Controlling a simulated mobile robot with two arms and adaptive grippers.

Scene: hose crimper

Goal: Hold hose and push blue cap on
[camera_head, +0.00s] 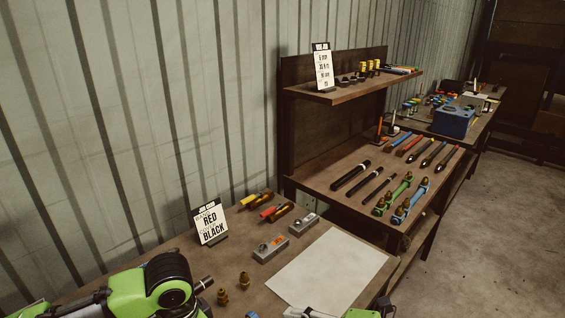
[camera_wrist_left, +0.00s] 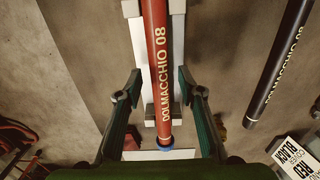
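In the left wrist view a red hose (camera_wrist_left: 160,60) marked "DOLMACCHIO 08" runs down the middle over a pale support. A blue ring (camera_wrist_left: 165,154), which looks like the blue cap, shows at its lower end; I cannot tell how far on it sits. My left gripper (camera_wrist_left: 161,92) is open, with one finger on each side of the hose and gaps to both. In the head view my left arm comes in at the bottom left, and its fingers are not visible. A green and black part, probably of my right arm, shows at the bottom edge; its fingers cannot be made out.
A black hose (camera_wrist_left: 280,65) lies to the right in the wrist view. On the near bench stand a RED/BLACK sign (camera_head: 210,222), brass fittings (camera_head: 244,280), grey blocks (camera_head: 270,249) and a white sheet (camera_head: 327,268). A farther bench (camera_head: 335,160) holds several hoses and tools.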

